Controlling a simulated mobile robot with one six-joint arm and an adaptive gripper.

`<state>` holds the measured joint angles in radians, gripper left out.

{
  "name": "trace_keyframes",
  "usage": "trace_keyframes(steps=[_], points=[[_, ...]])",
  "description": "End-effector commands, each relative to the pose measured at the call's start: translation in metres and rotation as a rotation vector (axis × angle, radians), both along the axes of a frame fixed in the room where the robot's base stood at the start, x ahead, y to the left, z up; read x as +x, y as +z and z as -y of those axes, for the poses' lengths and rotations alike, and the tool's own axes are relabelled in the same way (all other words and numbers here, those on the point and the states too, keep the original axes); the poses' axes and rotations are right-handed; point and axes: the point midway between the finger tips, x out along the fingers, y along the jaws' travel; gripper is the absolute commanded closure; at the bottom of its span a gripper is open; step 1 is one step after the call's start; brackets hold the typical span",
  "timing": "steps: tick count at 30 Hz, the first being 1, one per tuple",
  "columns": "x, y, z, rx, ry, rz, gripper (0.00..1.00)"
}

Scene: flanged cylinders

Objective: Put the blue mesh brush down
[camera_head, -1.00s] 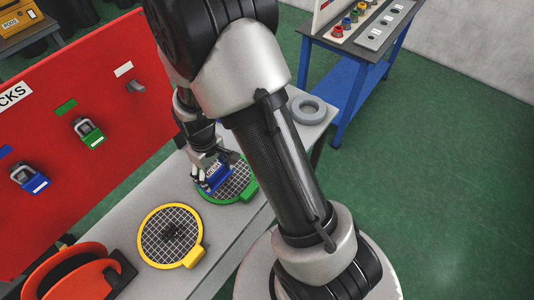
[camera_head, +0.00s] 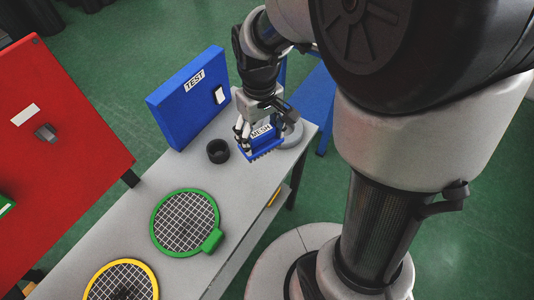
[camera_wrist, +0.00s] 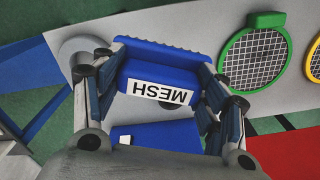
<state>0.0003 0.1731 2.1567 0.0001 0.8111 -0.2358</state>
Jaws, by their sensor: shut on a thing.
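The blue brush with a white MESH label (camera_head: 262,140) is held in my gripper (camera_head: 258,126), above the far right end of the grey table (camera_head: 236,184). In the wrist view the brush (camera_wrist: 165,72) sits between the two fingers of my gripper (camera_wrist: 158,85), with its bristle edge facing the top of the picture. A gap below it cannot be judged exactly, but it looks raised off the table. A green-rimmed mesh disc (camera_head: 185,222) lies flat on the table, apart from the brush.
A blue TEST box (camera_head: 188,98) stands at the table's back edge. A small black cup (camera_head: 218,151) is left of my gripper and a grey ring (camera_head: 291,134) right of it. A yellow-rimmed mesh disc (camera_head: 152,278) lies nearer. A red panel (camera_head: 60,150) stands left.

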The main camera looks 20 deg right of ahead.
Motion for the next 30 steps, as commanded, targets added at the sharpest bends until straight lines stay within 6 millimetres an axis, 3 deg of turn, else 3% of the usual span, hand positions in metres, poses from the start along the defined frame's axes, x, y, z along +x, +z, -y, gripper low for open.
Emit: trace_keyframes(steps=[3, 12, 16, 23, 30], points=[[-0.001, -0.037, 0.0, 0.0, 0.0, -0.007, 0.56], [-0.001, -0.116, 0.0, 0.0, 0.0, -0.005, 0.56], [0.0, -0.134, 0.0, 0.0, 0.0, -0.003, 0.56], [0.0, -0.15, 0.0, 0.0, 0.0, -0.002, 0.56], [-0.001, -0.184, 0.0, 0.0, 0.0, -0.003, 0.56]])
